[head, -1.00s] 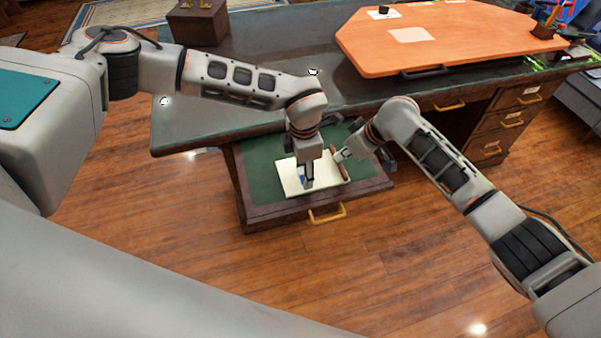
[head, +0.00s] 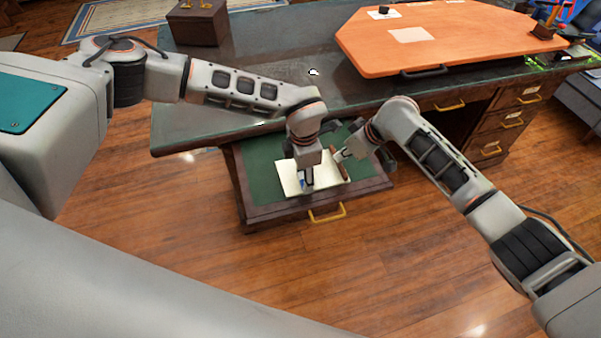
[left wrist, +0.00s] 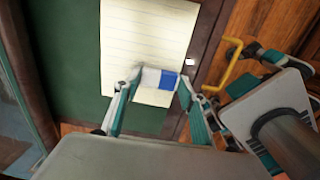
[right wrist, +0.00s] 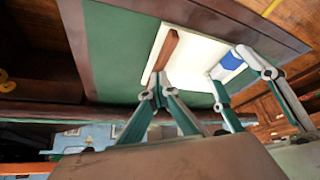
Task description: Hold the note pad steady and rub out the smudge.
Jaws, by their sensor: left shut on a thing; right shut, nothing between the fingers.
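The pale, lined note pad (head: 288,180) lies in the open drawer, with a brown strip (right wrist: 167,50) along one end. My left gripper (head: 305,186) is shut on a white and blue eraser (left wrist: 160,78), which is at the pad, over its lower part in the left wrist view. I cannot tell how firmly the eraser touches the paper. My right gripper (head: 339,157) is shut and empty, its fingertips at the brown strip, seemingly against it; they also show in the right wrist view (right wrist: 160,92). I see no smudge on the bare paper; the eraser and fingers hide part of the page.
The drawer (head: 262,212) has a green lining, dark raised walls and a yellow handle (head: 327,213) at the front. The dark desktop (head: 270,50) overhangs behind it. An orange board (head: 450,35) and a brown box (head: 198,22) are on the desk. Bare floor is in front.

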